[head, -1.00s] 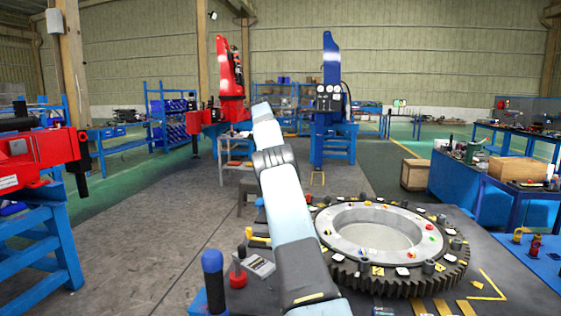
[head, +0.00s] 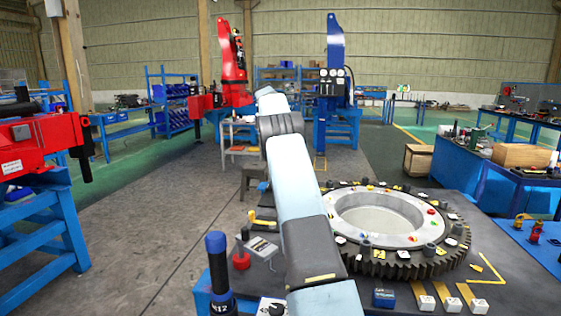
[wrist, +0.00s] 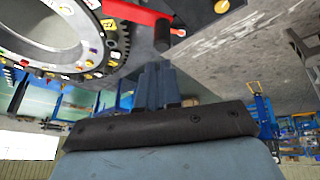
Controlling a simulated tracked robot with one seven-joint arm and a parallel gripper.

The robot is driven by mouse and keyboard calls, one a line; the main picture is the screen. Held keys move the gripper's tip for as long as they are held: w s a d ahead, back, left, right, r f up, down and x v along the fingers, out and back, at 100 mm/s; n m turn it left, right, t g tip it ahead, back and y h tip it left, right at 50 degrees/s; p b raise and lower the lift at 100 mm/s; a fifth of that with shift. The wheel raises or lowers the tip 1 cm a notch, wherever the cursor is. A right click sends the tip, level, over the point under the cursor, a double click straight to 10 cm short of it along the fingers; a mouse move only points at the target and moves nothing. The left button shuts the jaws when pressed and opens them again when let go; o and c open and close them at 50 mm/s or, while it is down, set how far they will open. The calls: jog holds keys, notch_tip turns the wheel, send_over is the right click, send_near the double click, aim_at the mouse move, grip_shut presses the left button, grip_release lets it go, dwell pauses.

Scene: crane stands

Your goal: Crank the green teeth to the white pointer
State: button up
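The large dark toothed ring gear (head: 410,264) lies flat on a dark bench, with a pale inner ring and small coloured markers on top. It also shows at the top left of the wrist view (wrist: 112,50). I cannot make out green teeth or a white pointer for certain. In the wrist view a red crank arm (wrist: 140,14) with a black grip (wrist: 162,36) is near the gear. My gripper (wrist: 158,66) has its fingers together, its tips close to the black grip and seemingly apart from it. In the head view my arm hides the gripper.
A blue-topped black handle (head: 217,262) stands upright at the bench's near left. Several labelled blocks (head: 425,298) lie before the gear. A red machine on a blue stand (head: 40,145) is at left. A blue table with boxes (head: 460,165) is at right. Open floor lies left.

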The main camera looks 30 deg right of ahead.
jog(key=shift+s+a+f+n, duration=0.1)
jog(key=shift+a+f+n, duration=0.2)
jog(key=shift+n, duration=0.4)
grip_shut()
jog(key=a+f+n+t+h, duration=0.1)
jog(key=a+f+n+t, duration=0.2)
jog(key=a+n, duration=0.6)
jog(key=w+d+f, duration=0.1)
jog(key=d+f, duration=0.7)
jog(key=d, duration=0.1)
jog(key=shift+w+n, duration=0.3)
jog(key=shift+w, duration=0.05)
jog(key=shift+d, duration=0.15)
jog(key=shift+d, duration=0.1)
